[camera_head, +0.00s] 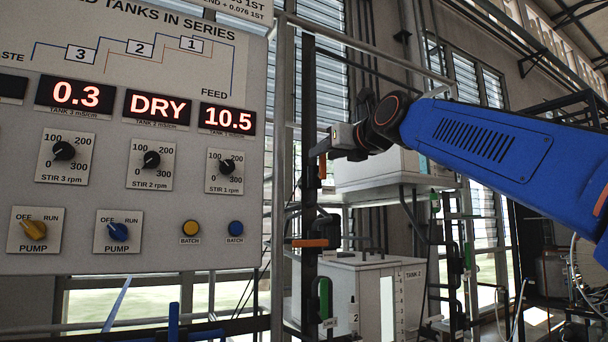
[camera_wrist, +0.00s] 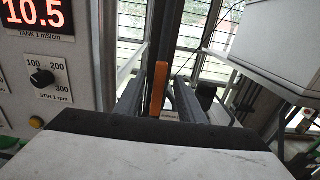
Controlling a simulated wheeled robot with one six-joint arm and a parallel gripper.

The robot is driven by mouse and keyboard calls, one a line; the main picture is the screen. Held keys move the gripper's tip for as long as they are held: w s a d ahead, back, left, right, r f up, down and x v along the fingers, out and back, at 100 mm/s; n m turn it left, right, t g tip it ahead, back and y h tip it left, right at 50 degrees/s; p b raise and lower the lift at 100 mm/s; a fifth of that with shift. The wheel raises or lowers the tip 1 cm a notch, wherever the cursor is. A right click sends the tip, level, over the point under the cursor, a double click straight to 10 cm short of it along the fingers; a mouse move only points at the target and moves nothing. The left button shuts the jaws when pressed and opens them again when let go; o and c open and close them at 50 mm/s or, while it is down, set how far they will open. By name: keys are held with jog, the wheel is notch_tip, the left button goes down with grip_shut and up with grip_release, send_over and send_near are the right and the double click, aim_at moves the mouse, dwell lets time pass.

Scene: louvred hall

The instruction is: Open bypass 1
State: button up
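An orange lever handle (camera_head: 322,166) stands upright on the dark post beside the panel; it also shows upright in the wrist view (camera_wrist: 159,88). I cannot read a label that says which one is bypass 1. My gripper (camera_head: 318,150) is at this upper handle. In the wrist view, my gripper's two dark fingers (camera_wrist: 158,100) stand apart, one on each side of the orange handle, with gaps visible. A second orange handle (camera_head: 310,243) lies level lower on the same post. Contact with the upper handle cannot be made out.
The control panel (camera_head: 140,235) with dials and pump switches stands close at left. The tank 2 box (camera_head: 345,290) is below, and a white tank (camera_head: 375,172) is behind my gripper. Green handles (camera_head: 324,298) and pipes run along the posts.

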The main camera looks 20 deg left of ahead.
jog(key=shift+v, duration=2.65)
jog(key=v, duration=1.7)
jog(key=shift+s, duration=0.25)
jog(key=shift+d, duration=0.1)
